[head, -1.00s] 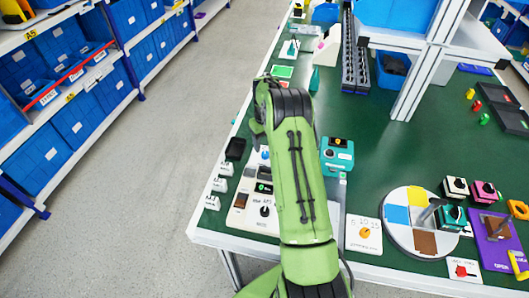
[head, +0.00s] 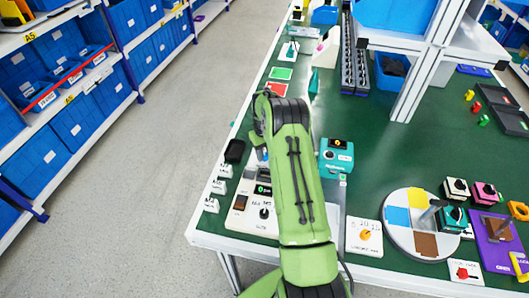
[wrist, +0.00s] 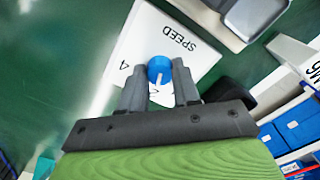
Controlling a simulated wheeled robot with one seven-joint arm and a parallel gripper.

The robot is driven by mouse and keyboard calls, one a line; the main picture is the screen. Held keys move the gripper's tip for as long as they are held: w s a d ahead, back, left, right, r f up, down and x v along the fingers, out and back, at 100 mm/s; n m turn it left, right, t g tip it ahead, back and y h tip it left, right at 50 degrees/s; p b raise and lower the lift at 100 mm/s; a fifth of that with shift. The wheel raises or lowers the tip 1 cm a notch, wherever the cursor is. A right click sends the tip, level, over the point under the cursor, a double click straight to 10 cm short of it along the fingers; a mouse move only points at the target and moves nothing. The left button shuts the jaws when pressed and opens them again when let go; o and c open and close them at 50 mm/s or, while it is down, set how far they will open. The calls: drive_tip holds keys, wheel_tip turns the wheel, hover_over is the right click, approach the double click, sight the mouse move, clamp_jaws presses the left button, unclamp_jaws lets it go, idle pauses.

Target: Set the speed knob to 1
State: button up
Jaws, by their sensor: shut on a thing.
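The blue speed knob (wrist: 158,67) stands on a white plate (wrist: 140,45) printed SPEED in the wrist view. A pale pointer line on the knob faces the lower side of the picture, towards a partly hidden digit that looks like a 2. A 4 shows to the left of the knob. My gripper (wrist: 160,76) is shut on the knob, one finger on each side. The fingers cover part of the plate, and I cannot see a 1. In the head view my green arm (head: 295,185) hides most of the knob and its plate.
A white panel with a black knob (head: 264,213) lies by the near table edge, left of my arm. Several small white labelled blocks (head: 218,187) line the left edge. A teal device (head: 337,156), an orange-knob plate (head: 365,236) and a round coloured disc (head: 417,243) are to the right.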

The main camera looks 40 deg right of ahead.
sight(265, 155)
drive_tip(key=shift+n, duration=0.4)
drive_tip(key=n, duration=0.3)
drive_tip(key=shift+b, duration=0.3)
drive_tip(key=shift+n, duration=2.1)
drive_tip(key=o, duration=1.1)
drive_tip(key=shift+b, duration=0.3)
drive_tip(key=shift+c, duration=0.2)
drive_tip(key=shift+r, duration=0.1)
wheel_tip(265, 155, up, 16)
drive_tip(key=p, duration=0.3)
drive_tip(key=shift+f, duration=0.2)
